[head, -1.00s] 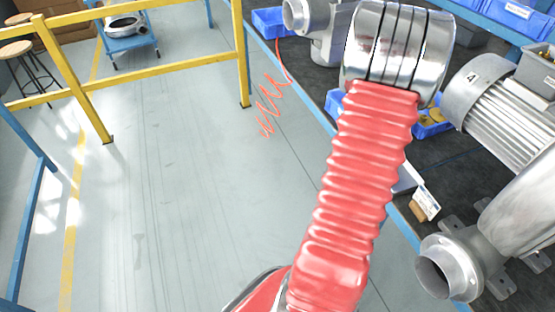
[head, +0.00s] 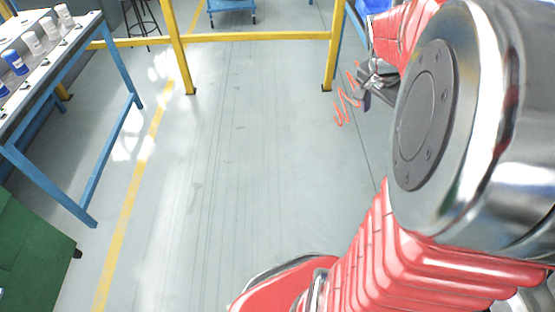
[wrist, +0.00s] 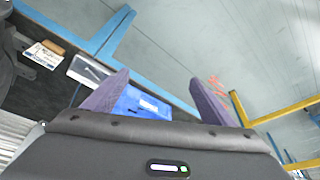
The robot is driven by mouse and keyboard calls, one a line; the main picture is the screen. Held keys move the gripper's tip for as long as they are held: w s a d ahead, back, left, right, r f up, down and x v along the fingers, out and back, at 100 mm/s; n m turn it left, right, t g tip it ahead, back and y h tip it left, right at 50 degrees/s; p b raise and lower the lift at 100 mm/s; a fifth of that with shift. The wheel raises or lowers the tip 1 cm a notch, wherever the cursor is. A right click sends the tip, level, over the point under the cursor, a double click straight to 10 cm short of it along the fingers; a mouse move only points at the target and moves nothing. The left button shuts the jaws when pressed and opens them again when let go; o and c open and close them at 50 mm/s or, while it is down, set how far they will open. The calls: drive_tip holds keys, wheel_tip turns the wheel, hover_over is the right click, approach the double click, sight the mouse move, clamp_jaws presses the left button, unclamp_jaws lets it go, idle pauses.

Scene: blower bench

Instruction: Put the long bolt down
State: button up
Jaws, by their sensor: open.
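My gripper (wrist: 160,78) shows in the wrist view as two purple fingers spread apart, with nothing held between them. In the head view my gripper (head: 370,95) is small at the upper right, partly hidden by my own arm. No long bolt can be made out in either current view. A blue bin (wrist: 142,103) shows between and beyond the fingers in the wrist view, at the bench edge.
In the wrist view, a pale tray (wrist: 88,70) and a white card (wrist: 44,55) lie on the dark bench. In the head view, a blue-legged table (head: 85,35) bears several cups, and a green cabinet (head: 30,255) stands at lower left. Yellow rails (head: 255,37) cross behind open floor.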

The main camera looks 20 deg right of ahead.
drive_tip(key=s+a+r+n+t+y, duration=0.2)
drive_tip(key=a+n, duration=0.6)
drive_tip(key=a, duration=0.8)
drive_tip(key=s+a+r+n+t+y, duration=0.2)
drive_tip(key=a+n, duration=0.6)
drive_tip(key=a, duration=0.8)
drive_tip(key=shift+s+t, duration=0.4)
drive_tip(key=shift+r, duration=0.1)
